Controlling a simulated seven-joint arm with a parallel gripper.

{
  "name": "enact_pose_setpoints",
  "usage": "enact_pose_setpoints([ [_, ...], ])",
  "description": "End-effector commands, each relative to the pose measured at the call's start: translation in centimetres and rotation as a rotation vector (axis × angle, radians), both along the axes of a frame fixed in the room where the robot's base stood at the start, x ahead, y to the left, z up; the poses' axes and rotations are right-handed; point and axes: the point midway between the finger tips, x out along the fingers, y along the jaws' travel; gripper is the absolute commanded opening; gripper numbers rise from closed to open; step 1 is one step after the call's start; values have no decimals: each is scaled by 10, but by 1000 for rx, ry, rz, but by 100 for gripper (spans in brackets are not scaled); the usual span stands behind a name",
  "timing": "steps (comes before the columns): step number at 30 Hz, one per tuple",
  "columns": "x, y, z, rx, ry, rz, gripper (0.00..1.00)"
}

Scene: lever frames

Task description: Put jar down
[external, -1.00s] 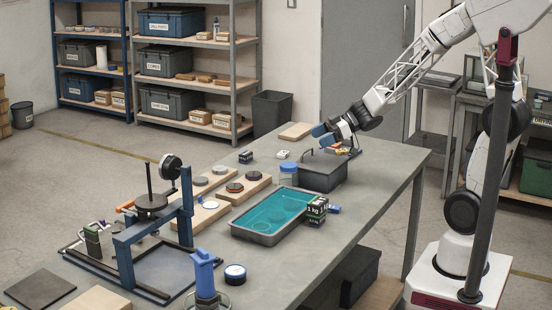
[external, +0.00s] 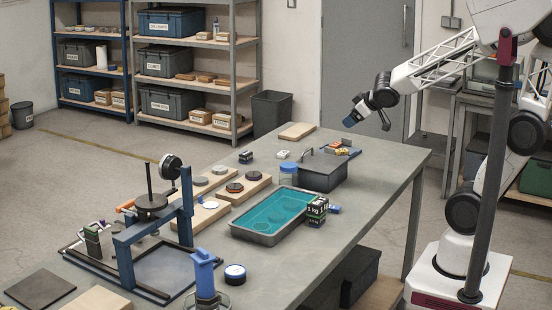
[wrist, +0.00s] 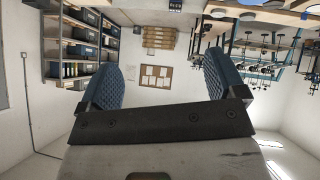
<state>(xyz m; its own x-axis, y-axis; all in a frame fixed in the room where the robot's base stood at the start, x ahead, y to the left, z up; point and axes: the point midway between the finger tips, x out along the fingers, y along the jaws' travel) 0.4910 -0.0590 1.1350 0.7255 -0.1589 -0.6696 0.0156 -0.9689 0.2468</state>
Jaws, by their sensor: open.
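A small clear jar with a blue lid (external: 288,171) stands upright on the grey workbench (external: 385,170), against the left side of a dark lidded box (external: 322,177). My gripper (external: 356,116) is in the air above the far right end of the bench, apart from the jar, with blue fingertips. In the wrist view my gripper (wrist: 160,78) has its two blue textured fingers spread wide with nothing between them.
A tray with teal contents (external: 242,229) lies in front of the dark box, with a dark weight block (external: 317,208) beside it. Wooden boards with discs and a blue metal frame (external: 125,255) take up the left side. The bench's right end is mostly clear.

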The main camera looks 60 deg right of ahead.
Motion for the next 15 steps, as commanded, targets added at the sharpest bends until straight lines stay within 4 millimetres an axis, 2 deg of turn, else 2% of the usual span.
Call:
enact_pose_setpoints([
  [7,-73,10,2,65,230,-120,89],
  [12,-124,29,2,142,397,-139,89],
  [15,-147,40,2,185,476,-131,89],
])
